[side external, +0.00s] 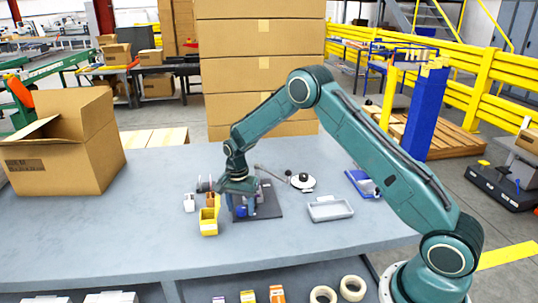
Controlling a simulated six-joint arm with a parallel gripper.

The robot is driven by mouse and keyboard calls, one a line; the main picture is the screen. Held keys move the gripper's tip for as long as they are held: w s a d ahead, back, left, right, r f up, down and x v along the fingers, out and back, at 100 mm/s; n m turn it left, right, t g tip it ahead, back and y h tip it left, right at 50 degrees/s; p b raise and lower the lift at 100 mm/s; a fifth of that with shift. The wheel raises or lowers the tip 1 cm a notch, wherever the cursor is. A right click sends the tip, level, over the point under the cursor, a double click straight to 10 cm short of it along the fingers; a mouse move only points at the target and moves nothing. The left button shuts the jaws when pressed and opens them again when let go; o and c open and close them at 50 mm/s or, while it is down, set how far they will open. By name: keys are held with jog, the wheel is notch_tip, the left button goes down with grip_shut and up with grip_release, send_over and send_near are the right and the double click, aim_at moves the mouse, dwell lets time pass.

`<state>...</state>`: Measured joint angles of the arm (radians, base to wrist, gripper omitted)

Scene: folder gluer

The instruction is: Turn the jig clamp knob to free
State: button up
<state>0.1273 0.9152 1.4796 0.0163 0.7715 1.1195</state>
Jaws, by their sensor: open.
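A jig with a dark square base plate (268,209) lies on the grey table, near its middle. My gripper (247,207) points down over the left part of this plate. Its jaws are open. A small blue part (241,211) shows low beside the fingers; I cannot tell whether it is the clamp knob or whether the fingers touch it. My gripper hides much of the jig, and the knob's setting is too small to read.
A yellow bin (209,222) stands close left of the jig. A white disc with a black knob (302,183) lies behind right, near a thin rod. A grey tray (330,210) and blue item (362,184) lie right. An open carton (65,140) stands far left.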

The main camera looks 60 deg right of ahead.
jog(key=c, duration=1)
jog(key=shift+o, duration=0.2)
jog(key=shift+n, duration=0.7)
jog(key=o, duration=1)
jog(key=shift+c, duration=0.2)
